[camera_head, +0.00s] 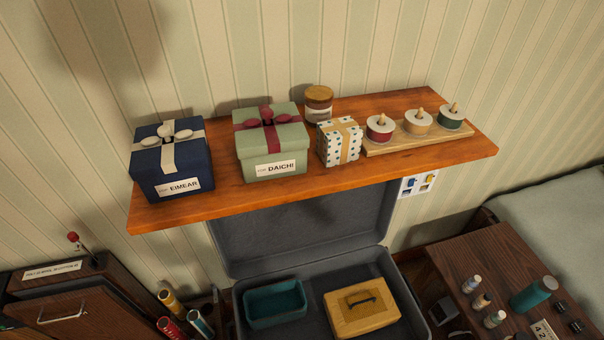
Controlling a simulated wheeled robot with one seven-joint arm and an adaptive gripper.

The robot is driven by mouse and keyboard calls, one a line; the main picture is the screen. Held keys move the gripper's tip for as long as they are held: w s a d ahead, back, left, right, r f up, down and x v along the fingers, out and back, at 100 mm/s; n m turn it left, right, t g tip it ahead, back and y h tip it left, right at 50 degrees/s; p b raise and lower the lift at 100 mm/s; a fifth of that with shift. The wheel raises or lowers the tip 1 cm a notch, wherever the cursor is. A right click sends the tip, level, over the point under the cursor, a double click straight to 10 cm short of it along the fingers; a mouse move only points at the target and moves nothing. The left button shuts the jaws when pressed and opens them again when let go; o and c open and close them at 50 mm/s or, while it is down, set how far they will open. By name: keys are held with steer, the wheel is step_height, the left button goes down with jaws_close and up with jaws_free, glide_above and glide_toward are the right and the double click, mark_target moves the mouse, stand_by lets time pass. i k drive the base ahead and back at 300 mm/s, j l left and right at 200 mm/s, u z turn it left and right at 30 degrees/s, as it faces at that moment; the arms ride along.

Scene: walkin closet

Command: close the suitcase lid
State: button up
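A dark grey suitcase stands open below a wooden shelf, near the bottom middle of the head view. Its lid (300,238) is raised and leans back toward the striped wall, with its upper part hidden behind the shelf. The suitcase base (240,302) is cut off by the bottom edge. Inside it lie a teal open tray (275,303) on the left and a tan wooden box (362,309) with a dark handle on the right. My gripper is not in view.
The wooden shelf (225,203) overhangs the lid and bears a blue gift box (172,165), a green gift box (272,145), a dotted box (338,143), a jar (319,103) and a spool rack (420,137). A dark cabinet (75,305) stands left, a bottle-topped table (475,255) right.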

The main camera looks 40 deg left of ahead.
mark_target(254, 243)
steer(key=u, duration=1.9)
steer(key=j+u, duration=0.25)
steer(key=j, duration=0.35)
steer(key=i+j+u, duration=0.1)
steer(key=j+u, duration=0.15)
steer(key=j, duration=0.35)
